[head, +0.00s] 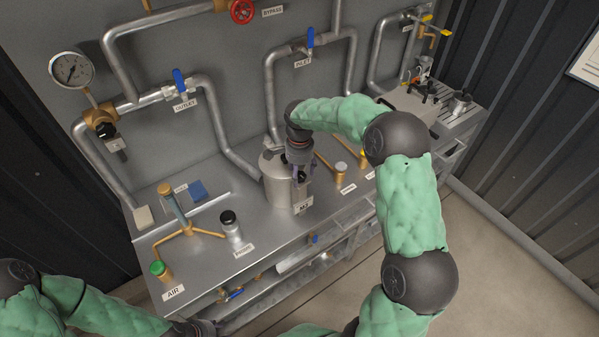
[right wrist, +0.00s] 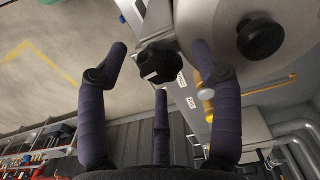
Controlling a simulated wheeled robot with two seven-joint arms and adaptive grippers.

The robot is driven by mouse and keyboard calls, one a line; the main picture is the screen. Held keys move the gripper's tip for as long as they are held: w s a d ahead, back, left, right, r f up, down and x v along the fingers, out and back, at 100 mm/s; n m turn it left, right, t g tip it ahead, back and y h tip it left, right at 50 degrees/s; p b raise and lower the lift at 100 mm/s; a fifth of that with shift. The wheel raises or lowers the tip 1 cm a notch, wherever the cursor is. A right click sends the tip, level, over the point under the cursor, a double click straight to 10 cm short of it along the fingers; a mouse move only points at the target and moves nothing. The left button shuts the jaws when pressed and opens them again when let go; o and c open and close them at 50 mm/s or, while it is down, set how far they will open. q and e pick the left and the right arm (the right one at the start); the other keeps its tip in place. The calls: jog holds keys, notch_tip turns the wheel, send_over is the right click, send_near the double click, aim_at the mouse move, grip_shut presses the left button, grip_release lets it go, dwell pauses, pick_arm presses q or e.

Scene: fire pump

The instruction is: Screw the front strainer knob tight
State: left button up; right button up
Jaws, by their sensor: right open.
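The strainer is a grey metal canister (head: 278,187) standing on the bench; its rounded metal body (right wrist: 222,28) fills the upper right of the right wrist view. A black lobed knob (right wrist: 159,63) at its side, apparently the front strainer knob, shows between the spread fingers of my right gripper (right wrist: 157,75). The fingers stand apart from the knob, with nothing held. In the head view my right gripper (head: 301,176) is at the canister's front and hides the knob. Only a dark end of my left arm, perhaps the left gripper (head: 203,327), shows at the bottom edge; its fingers are unclear.
A second black knob (right wrist: 260,38) sits on the metal body, right of the fingers. A black-capped cylinder (head: 231,229) and a brass AIR fitting (head: 188,231) stand left on the bench. Pipes with a blue-handled OUTLET valve (head: 180,81) run behind. The floor at right is clear.

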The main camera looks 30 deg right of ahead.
aim_at(300, 174)
notch_tip(300, 174, up, 12)
jog(key=shift+f, duration=0.15)
dwell(0.5)
